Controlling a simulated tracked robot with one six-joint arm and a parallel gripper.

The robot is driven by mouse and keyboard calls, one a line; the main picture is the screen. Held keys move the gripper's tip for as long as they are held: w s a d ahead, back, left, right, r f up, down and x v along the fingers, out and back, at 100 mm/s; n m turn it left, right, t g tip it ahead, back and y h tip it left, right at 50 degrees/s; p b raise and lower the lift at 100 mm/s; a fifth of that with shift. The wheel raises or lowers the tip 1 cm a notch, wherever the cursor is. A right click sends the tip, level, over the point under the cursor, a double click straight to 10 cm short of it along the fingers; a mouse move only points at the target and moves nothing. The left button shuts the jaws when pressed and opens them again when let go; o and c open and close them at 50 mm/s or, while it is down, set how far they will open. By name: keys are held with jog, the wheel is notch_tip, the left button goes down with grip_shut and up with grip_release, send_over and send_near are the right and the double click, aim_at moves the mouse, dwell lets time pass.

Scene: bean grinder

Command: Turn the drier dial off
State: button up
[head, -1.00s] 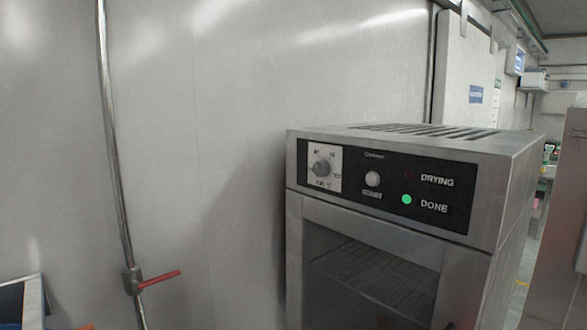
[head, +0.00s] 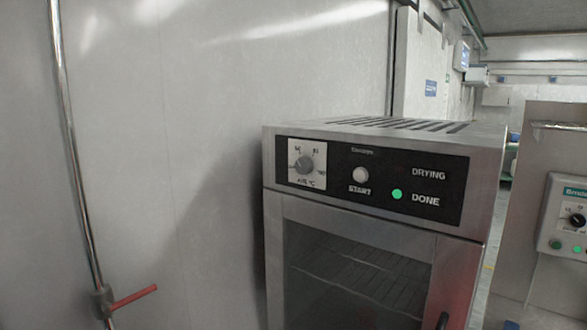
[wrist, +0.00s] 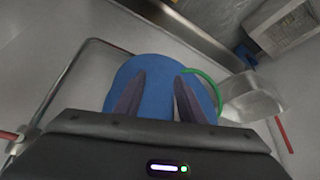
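The drier (head: 380,232) is a steel cabinet with a glass door, standing against the grey wall in the head view. Its black front panel carries the dial (head: 305,165), a small grey knob on a white square plate at the left. The dial's exact setting is too small to read. Right of it are a round START button (head: 361,174), an unlit DRYING label and a green lit DONE lamp (head: 397,195). My gripper (wrist: 159,85) shows only in the wrist view. The drier is not recognisable in the wrist view.
A blue round object (wrist: 150,72) with a green curved edge lies beyond my fingers. A metal pipe (head: 70,150) with a red lever (head: 133,297) runs down the wall. A second control box (head: 570,218) stands at the right edge. A passage opens behind the drier's right side.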

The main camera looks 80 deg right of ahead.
jog(key=shift+o, duration=0.6)
jog(key=shift+d+r, duration=0.1)
jog(key=shift+d, duration=0.2)
jog(key=shift+o, duration=1)
jog(key=d+r+m+g+h, duration=0.1)
jog(key=d+r+m+h, duration=0.1)
jog(key=d, duration=0.4)
jog(key=d+r+m+h, duration=0.1)
jog(key=d+m+h, duration=0.1)
jog(key=d, duration=0.5)
jog(key=shift+d+r+g+h, duration=0.25)
jog(key=shift+r+g+h, duration=0.15)
jog(key=shift+h, duration=0.2)
jog(key=m+g+h, duration=1.1)
jog(key=m, duration=0.4)
send_near(300, 165)
jog(key=v, duration=0.6)
jog(key=shift+s+f, duration=0.2)
jog(key=shift+f, duration=0.05)
jog(key=shift+d, duration=0.15)
jog(key=shift+x, duration=6.75)
jog(key=shift+r, duration=0.15)
jog(key=shift+c, duration=0.2)
